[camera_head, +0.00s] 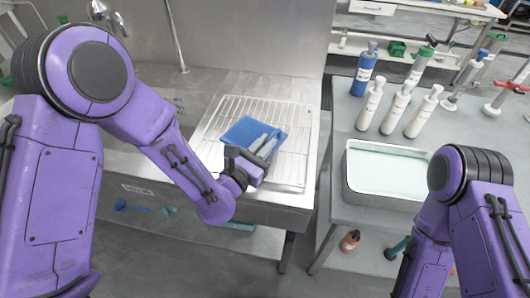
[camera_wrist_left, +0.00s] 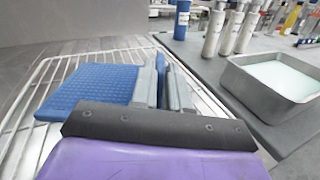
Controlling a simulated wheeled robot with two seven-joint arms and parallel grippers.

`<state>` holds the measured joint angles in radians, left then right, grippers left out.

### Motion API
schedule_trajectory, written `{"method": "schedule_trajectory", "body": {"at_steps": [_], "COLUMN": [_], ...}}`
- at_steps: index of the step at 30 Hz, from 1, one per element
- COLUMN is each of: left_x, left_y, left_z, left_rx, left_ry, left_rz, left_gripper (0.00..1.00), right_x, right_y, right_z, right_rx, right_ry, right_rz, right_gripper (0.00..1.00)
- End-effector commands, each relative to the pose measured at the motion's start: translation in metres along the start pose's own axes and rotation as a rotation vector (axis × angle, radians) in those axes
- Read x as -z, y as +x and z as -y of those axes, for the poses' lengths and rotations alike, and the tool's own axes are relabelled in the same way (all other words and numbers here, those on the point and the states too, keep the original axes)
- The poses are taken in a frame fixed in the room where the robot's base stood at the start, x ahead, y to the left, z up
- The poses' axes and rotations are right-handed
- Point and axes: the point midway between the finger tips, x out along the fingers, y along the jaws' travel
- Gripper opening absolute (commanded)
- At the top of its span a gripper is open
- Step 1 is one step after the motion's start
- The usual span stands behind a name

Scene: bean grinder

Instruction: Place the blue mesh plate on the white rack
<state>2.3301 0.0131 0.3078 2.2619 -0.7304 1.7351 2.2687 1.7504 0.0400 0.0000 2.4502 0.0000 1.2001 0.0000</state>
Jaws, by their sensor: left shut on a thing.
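The blue mesh plate (camera_head: 246,131) is at my left gripper (camera_head: 262,148), over the white wire rack (camera_head: 292,172) beside the sink. The left gripper is shut on the plate's right edge. In the left wrist view, the plate (camera_wrist_left: 95,84) lies nearly flat at the fingers (camera_wrist_left: 168,85), and the rack's wires (camera_wrist_left: 45,75) pass under and around it. I cannot tell whether the plate touches the rack. My right arm shows at the lower right of the head view, but its gripper is out of the picture.
A metal tray of pale liquid (camera_head: 385,200) stands on the grey table to the right. White bottles (camera_head: 396,108) and a blue bottle (camera_head: 364,70) stand behind it. A gap separates the sink counter from that table. The rack's right side is bare.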

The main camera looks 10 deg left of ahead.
Motion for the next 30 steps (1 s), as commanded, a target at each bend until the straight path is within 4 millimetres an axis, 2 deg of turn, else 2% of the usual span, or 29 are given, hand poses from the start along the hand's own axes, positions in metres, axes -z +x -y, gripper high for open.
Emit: {"method": "schedule_trajectory", "body": {"at_steps": [1,3,15,16,18,25,28,30], "left_x": [0.013,0.022,0.029,0.028,0.028,0.027,0.021,0.027], "left_y": [-0.002,-0.002,-0.002,-0.002,-0.002,-0.002,-0.002,-0.013], "left_z": [0.002,0.003,0.004,0.004,0.004,0.004,0.003,0.003], "left_rx": [0.002,0.002,0.000,0.000,0.001,0.001,0.002,0.000], "left_ry": [0.002,0.001,0.000,0.000,0.001,0.001,0.002,0.001], "left_rz": [-0.007,-0.005,-0.002,-0.002,-0.002,-0.002,-0.002,-0.005], "left_gripper": [0.00,0.00,0.00,0.25,0.40,0.40,0.40,0.40], "right_x": [-0.001,-0.001,-0.003,-0.002,-0.002,-0.002,0.000,-0.003], "right_y": [0.002,0.003,0.007,0.005,0.005,0.005,0.000,0.008], "right_z": [0.000,0.000,0.001,0.000,0.000,0.000,0.000,0.001], "right_rx": [0.000,0.000,0.000,0.000,0.000,0.000,0.000,0.000], "right_ry": [0.000,0.000,0.000,0.000,0.000,0.000,0.000,0.000], "right_rz": [0.000,0.000,0.000,0.000,0.000,0.000,0.000,0.000], "right_gripper": [0.00,0.00,0.00,0.00,0.00,0.00,0.00,0.00]}}
